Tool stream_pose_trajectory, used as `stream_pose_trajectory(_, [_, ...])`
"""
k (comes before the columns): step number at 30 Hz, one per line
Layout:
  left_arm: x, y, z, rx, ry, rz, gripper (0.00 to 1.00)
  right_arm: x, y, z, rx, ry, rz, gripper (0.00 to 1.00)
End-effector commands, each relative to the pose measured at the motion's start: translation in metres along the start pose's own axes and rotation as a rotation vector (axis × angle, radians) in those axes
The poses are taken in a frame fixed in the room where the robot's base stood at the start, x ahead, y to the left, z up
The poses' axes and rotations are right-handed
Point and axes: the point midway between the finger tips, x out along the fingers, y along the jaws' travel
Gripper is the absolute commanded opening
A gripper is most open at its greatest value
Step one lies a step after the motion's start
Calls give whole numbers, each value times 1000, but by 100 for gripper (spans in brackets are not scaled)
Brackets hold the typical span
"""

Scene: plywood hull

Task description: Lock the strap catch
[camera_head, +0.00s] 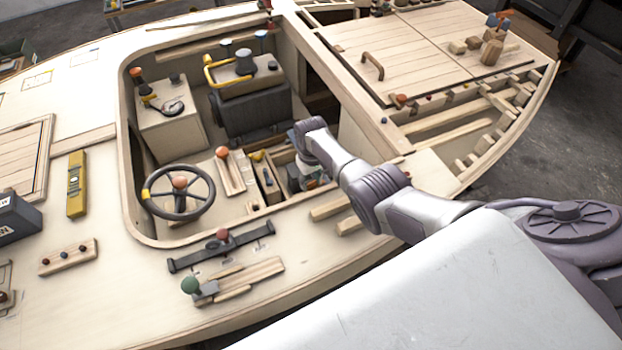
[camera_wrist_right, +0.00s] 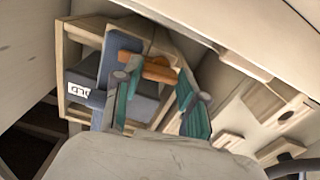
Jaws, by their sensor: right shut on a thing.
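In the right wrist view, a blue-grey strap (camera_wrist_right: 106,74) runs over a dark box (camera_wrist_right: 83,76) in an open wooden bin (camera_wrist_right: 73,112). An orange-brown piece (camera_wrist_right: 158,71), apparently the handle of the strap catch, lies at the strap. My right gripper (camera_wrist_right: 152,80) has one teal finger on each side of this piece and is shut on it. In the head view my right gripper (camera_head: 306,177) reaches down into the wooden bin inside the cockpit. The arm hides most of the catch there. My left gripper is not in view.
The cockpit rim (camera_head: 280,217) runs close below my right arm. Wooden bin walls are close around the fingers.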

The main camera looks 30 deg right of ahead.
Motion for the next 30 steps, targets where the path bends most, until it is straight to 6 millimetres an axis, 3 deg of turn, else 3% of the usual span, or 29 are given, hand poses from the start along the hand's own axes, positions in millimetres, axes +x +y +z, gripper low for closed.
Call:
stream_pose_trajectory(9, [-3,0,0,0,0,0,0,-1,0,-1,115,2,0,7])
stream_pose_trajectory(25, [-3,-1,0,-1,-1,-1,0,-1,0,-1,136,3,1,7])
stream_pose_trajectory(26, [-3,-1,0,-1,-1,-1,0,-1,0,-1,136,3,1,45])
stream_pose_trajectory(30, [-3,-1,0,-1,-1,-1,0,-1,0,-1,135,2,1,67])
